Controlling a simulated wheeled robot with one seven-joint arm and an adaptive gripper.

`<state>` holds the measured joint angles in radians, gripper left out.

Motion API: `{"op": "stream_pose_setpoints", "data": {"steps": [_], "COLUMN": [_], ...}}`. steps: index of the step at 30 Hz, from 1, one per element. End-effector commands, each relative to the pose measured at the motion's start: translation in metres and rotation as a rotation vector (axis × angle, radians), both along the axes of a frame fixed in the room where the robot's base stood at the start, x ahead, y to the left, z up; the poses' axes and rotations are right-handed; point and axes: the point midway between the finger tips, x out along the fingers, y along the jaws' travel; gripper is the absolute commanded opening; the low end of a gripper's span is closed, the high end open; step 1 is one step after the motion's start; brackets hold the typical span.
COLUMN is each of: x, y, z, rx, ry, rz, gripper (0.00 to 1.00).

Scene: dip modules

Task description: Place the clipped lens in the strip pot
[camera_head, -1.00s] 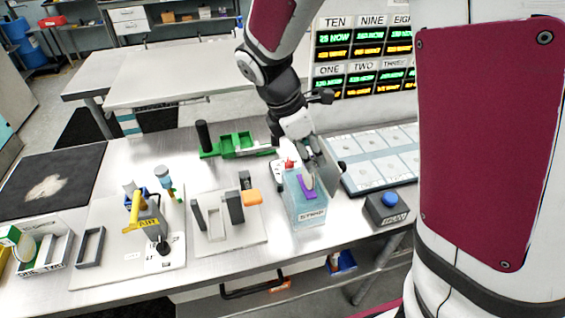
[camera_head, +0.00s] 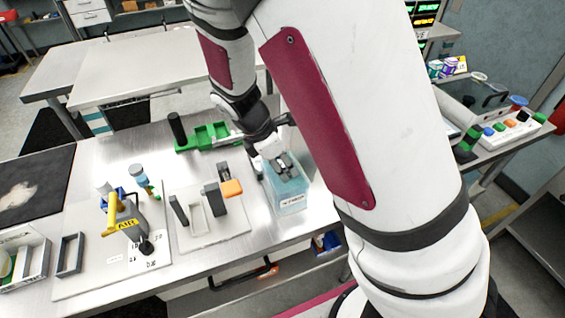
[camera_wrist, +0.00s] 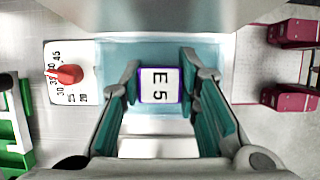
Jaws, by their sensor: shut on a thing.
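The strip pot (camera_head: 291,200) is a clear pale-blue box with a label on its front, standing near the table's front edge. My gripper (camera_head: 283,167) points down into its opening. In the wrist view the clipped lens (camera_wrist: 160,85) shows as a white face marked "E 5" with a purple rim. My gripper's two fingers (camera_wrist: 160,80) are shut on its sides. The pot's blue interior (camera_wrist: 160,50) surrounds it in that view. The lens is hidden in the head view, and I cannot tell how deep it sits.
A grey fixture with an orange block (camera_head: 231,188) stands just left of the pot. A green rack (camera_head: 210,136) lies behind it. A white dial plate with a red knob (camera_wrist: 70,74) sits beside the pot. A yellow air tool (camera_head: 117,213) stands further left.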

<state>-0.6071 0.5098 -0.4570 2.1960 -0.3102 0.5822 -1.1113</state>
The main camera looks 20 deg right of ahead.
Motion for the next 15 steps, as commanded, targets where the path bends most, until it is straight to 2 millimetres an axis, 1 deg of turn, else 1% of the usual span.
{"op": "stream_pose_setpoints", "data": {"steps": [2, 13, 14, 15], "x": [-0.0003, 0.0002, 0.0002, 0.0001], "y": [-0.0002, -0.0001, 0.0, -0.0001], "z": [-0.0037, -0.0072, -0.0071, -0.0069], "rx": [0.0, 0.0, 0.0, 0.0], "ry": [0.0, 0.0, -0.001, -0.001], "rz": [-0.001, 0.0, 0.0, -0.001], "gripper": [0.0, 0.0, 0.34, 0.43]}}
